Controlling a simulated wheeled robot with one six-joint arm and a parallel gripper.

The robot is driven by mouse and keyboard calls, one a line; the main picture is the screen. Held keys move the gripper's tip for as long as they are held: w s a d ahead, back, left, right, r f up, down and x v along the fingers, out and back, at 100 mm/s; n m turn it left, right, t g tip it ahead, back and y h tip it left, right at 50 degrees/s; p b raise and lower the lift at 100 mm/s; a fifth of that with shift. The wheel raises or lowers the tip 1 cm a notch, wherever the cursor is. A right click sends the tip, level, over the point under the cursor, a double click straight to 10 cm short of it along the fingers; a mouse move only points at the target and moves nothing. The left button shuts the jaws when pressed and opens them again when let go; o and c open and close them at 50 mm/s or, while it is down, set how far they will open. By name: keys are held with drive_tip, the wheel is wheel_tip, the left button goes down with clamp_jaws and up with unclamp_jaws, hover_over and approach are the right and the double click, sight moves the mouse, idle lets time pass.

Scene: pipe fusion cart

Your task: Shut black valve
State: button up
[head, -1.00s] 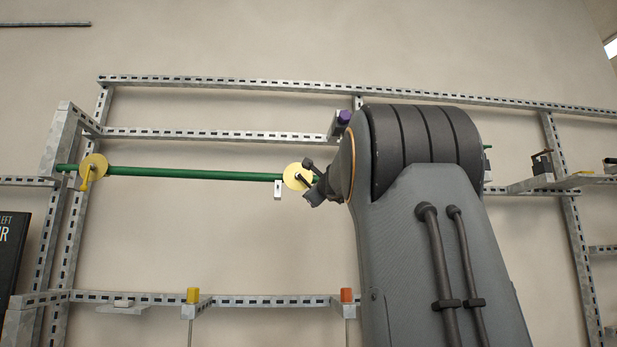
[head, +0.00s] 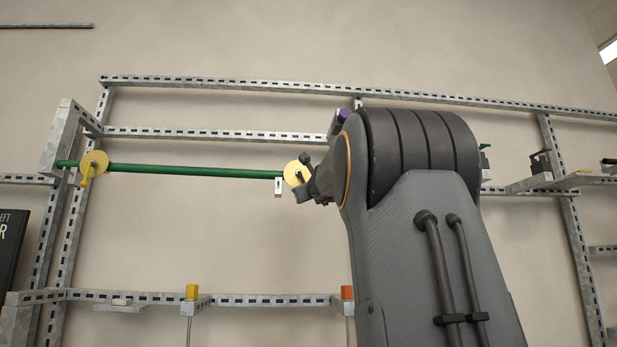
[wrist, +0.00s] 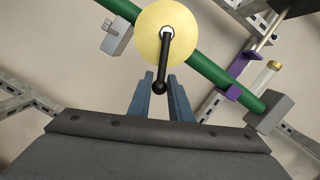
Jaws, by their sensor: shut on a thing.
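The black valve handle (wrist: 164,58) runs down from the middle of a round yellow disc (wrist: 149,32) on a green pipe (wrist: 213,70) in the wrist view. My gripper (wrist: 160,77) has one blue-grey finger on each side of the handle's lower, knobbed end and is shut on it. In the head view the yellow disc (head: 292,174) is partly hidden by my wrist, and the handle is mostly hidden there. The handle lies at a steep angle across the line of the pipe in the wrist view.
A second yellow disc with a yellow handle (head: 87,181) sits at the pipe's left end. Metal slotted rails (head: 215,134) frame the wall. A purple bracket (wrist: 226,88) and a grey block (wrist: 268,112) lie right of the gripper. Yellow and orange blocks (head: 347,293) stand on the lower rail.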

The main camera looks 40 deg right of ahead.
drive_tip(key=shift+w+a+m, duration=0.1)
drive_tip(key=shift+a+m, duration=0.05)
drive_tip(key=shift+m, duration=0.15)
drive_tip(key=shift+w+a+f+m+h+b, duration=0.2)
drive_tip(key=shift+a+m+b, duration=0.1)
drive_tip(key=shift+m+b, duration=0.25)
drive_tip(key=shift+w+a+f+m+h+b, duration=0.1)
drive_tip(key=shift+w+a+m+h+b, duration=0.15)
drive_tip(key=shift+m, duration=0.4)
drive_tip(key=shift+s, duration=0.1)
drive_tip(key=shift+w+a+m+h+b, duration=0.2)
drive_tip(key=shift+a+m+b, duration=0.15)
drive_tip(key=shift+m, duration=0.3)
drive_tip(key=shift+w+a+m+h+b, duration=0.1)
drive_tip(key=shift+w+a+m+b, duration=0.2)
drive_tip(key=shift+m, duration=0.35)
drive_tip(key=shift+s, duration=0.1)
drive_tip(key=shift+a+m+g, duration=0.1)
drive_tip(key=shift+m+g, duration=0.2)
drive_tip(key=o, duration=1.9)
drive_tip(key=shift+o, duration=0.2)
